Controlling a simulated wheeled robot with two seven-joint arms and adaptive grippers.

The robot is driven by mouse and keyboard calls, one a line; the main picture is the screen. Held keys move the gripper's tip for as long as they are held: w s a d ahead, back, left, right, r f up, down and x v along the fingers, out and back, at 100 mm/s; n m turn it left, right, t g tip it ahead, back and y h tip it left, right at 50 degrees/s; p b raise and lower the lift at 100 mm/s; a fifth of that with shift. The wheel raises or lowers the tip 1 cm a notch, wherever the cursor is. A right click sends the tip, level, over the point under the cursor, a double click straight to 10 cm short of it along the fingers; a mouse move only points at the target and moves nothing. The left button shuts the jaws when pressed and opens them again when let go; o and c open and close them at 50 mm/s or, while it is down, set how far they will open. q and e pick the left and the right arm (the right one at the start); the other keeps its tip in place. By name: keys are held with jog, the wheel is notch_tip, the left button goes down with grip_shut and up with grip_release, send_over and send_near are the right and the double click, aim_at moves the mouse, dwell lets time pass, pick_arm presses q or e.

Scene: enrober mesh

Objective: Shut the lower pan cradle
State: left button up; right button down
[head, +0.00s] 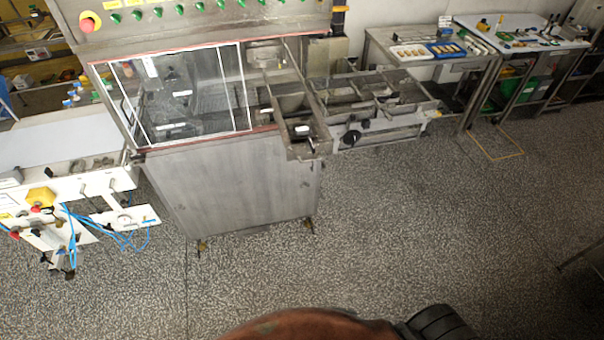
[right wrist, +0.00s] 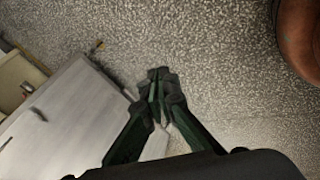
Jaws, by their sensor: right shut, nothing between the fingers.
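The enrober (head: 235,185) is a steel cabinet with a clear framed window, standing left of centre in the head view. At its right end a narrow steel tray-like part (head: 306,148) sticks out past the front face. It looks like the pan cradle, pulled out, but I cannot tell for sure. My right gripper (right wrist: 158,82) is shut and empty in the right wrist view, over the floor beside the cabinet's grey panel (right wrist: 62,125). It appears apart from the cradle. Neither gripper shows in the head view.
A low conveyor frame (head: 375,108) with dark knobs adjoins the enrober on the right. Tables with trays (head: 428,53) stand farther back right. A white machine (head: 75,190) with blue hoses is at the left. The speckled floor (head: 400,220) in front is clear.

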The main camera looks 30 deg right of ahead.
jog(key=w+r+n+t+h+b, duration=0.1)
jog(key=w+r+n+t+b, duration=0.3)
jog(key=w+r, duration=0.65)
jog(key=w+r+n+t+p, duration=0.1)
jog(key=w+r+n+t, duration=0.1)
jog(key=w+r+n, duration=0.9)
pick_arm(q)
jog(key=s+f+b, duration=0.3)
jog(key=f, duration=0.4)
pick_arm(e)
notch_tip(320, 180, up, 35)
jog(key=s+n+t+h, duration=0.3)
jog(key=n+t+h, duration=0.1)
jog(key=n+t, duration=0.3)
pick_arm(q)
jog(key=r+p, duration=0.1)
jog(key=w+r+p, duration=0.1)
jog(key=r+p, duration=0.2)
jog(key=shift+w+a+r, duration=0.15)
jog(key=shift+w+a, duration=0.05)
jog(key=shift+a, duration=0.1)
pick_arm(e)
jog(key=x, duration=1.4)
jog(key=shift+w, duration=0.2)
jog(key=shift+f, duration=0.1)
